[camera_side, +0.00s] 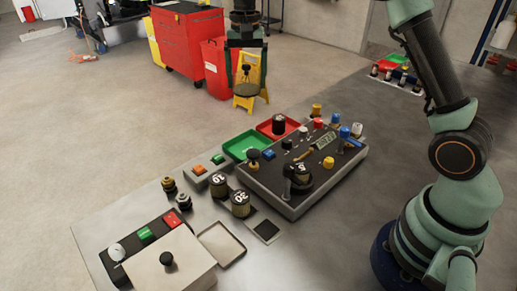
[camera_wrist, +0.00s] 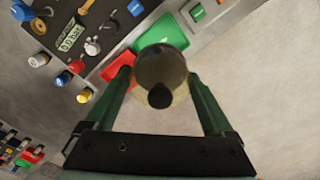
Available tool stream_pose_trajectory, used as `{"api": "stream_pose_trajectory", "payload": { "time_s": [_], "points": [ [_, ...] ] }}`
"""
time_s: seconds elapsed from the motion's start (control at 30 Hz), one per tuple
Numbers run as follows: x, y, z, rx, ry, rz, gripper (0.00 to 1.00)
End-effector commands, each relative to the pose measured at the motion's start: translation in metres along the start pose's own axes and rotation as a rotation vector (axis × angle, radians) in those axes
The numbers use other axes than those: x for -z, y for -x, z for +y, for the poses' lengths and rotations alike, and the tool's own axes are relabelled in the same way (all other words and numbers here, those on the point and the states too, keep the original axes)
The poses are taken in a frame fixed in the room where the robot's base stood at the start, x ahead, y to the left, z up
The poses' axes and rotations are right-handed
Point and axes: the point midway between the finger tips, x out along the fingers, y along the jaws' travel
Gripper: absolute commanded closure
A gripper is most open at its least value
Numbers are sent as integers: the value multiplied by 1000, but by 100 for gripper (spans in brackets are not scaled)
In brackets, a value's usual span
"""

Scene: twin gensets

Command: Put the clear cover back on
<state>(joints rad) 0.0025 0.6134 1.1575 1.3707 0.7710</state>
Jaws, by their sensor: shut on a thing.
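The clear cover is a round, see-through, smoky dome (camera_wrist: 160,68) with a black knob (camera_wrist: 160,96) on top. In the wrist view it sits between the two green fingers of my gripper (camera_wrist: 160,85), which is shut on it. In the side view my gripper (camera_side: 247,76) hangs at the top middle, high and beyond the far edge of the bench. I cannot tell which fitting the cover belongs to.
A dark control panel (camera_side: 279,189) with several knobs stands mid-bench, with green (camera_side: 240,147) and red (camera_side: 265,129) trays behind it. An orange-button box (camera_side: 203,173), numbered dark cylinders (camera_side: 240,204) and a cream box (camera_side: 187,278) stand to the left.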

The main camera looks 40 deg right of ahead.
Motion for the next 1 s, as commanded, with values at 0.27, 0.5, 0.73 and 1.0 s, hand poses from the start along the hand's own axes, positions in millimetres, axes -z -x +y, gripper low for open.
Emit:
{"api": "stream_pose_trajectory", "payload": {
  "time_s": [0.27,0.5,0.73,1.0],
  "points": [
    [-43,-7,25,0,67,0,70],
    [-88,-22,56,1,134,1,70],
    [-133,-43,93,2,197,2,70],
    [-165,-62,122,2,240,2,70]
  ]
}}
